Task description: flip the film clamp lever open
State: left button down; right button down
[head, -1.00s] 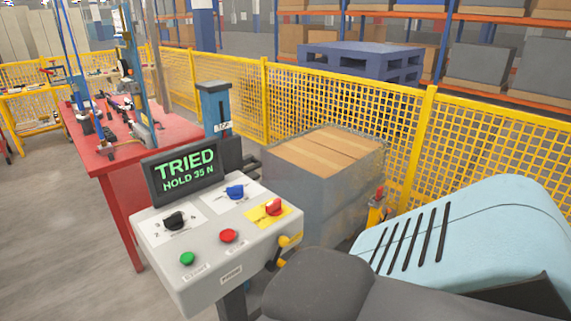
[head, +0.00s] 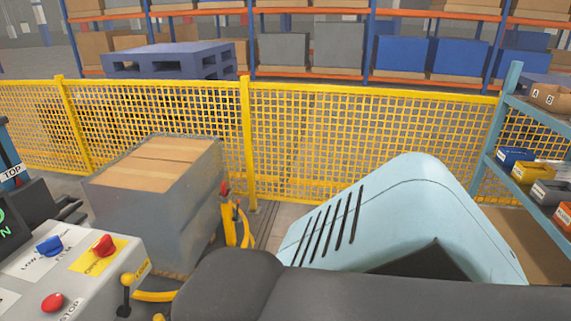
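Neither of my grippers is in view. A dark rounded arm link, seemingly mine, crosses the bottom and may hide the lower part of the yellow fitting.
The grey control console (head: 75,280) with coloured knobs and a red button is at lower left. Yellow mesh fence (head: 350,143) runs behind the cartons. A blue shelf rack (head: 489,165) with small bins stands at right. A large light blue slotted body fills the lower right.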

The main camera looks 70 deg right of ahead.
aim_at(237, 201)
jog(key=z, duration=1.95)
jog(key=i+l+u, duration=0.15)
jog(key=i+l, duration=0.2)
jog(key=i+l+u, duration=0.1)
jog(key=i+l, duration=0.3)
jog(key=i+l+u, duration=0.15)
jog(key=i+l, duration=0.25)
jog(key=i+l+u, duration=0.15)
jog(key=i+l, duration=0.15)
jog(key=l, duration=0.2)
jog(key=i+l+u, duration=0.15)
jog(key=i+l, duration=0.15)
jog(key=l, duration=0.25)
jog(key=i+l+u, duration=0.1)
jog(key=i+l, duration=0.2)
jog(key=l, duration=0.25)
jog(key=i+l+u, duration=0.15)
jog(key=l, duration=0.4)
jog(key=i+l+u, duration=0.15)
jog(key=i+l, duration=0.2)
jog(key=l, duration=0.25)
